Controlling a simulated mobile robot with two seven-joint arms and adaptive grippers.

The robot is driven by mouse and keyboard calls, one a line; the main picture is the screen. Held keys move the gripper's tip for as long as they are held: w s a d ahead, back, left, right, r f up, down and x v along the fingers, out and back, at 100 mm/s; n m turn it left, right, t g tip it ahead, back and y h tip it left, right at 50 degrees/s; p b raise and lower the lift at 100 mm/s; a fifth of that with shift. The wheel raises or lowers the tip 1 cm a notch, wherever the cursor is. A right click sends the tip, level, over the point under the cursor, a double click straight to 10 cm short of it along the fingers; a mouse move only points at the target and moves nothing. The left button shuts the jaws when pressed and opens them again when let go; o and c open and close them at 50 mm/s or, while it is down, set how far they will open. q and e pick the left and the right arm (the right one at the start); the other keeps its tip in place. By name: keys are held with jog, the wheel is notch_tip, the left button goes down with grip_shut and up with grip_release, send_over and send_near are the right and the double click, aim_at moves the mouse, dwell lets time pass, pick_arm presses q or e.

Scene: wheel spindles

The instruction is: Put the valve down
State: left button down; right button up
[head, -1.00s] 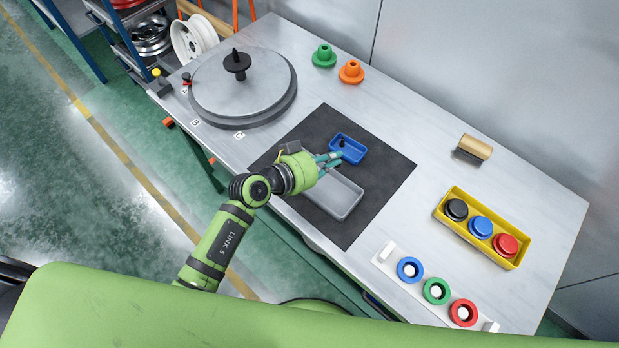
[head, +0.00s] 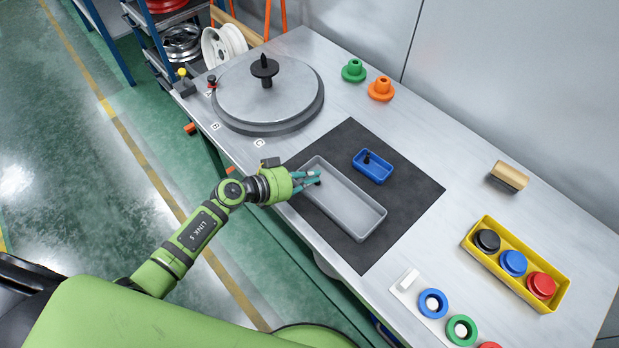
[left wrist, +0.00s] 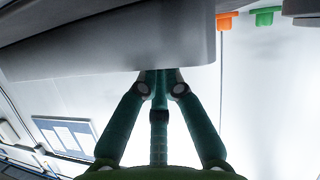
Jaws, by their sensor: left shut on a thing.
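My left gripper (head: 314,179) is over the left end of the long grey tray (head: 376,222). Its teal fingers are shut on a small dark valve (head: 318,182), mostly hidden by the fingertips. Another small black piece (head: 367,158) is in the blue tray (head: 386,168). In the left wrist view, the fingers (left wrist: 160,78) come together just below a large grey surface, and the valve cannot be made out. I cannot tell whether the valve touches the grey tray. My right gripper is not in view.
Both trays are on a dark mat (head: 405,195). A round grey turntable (head: 300,95) with a black spindle stands at the back left. Green (head: 354,70) and orange (head: 381,89) flanged parts stand behind. A yellow bin (head: 548,302) of knobs is at the right.

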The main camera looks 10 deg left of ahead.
pick_arm(q)
jog(key=shift+f, duration=0.1)
jog(key=c, duration=1.7)
grip_release()
jog(key=shift+o, duration=0.2)
jog(key=shift+r, duration=0.2)
jog(key=v, duration=1.2)
jog(key=shift+p, duration=0.4)
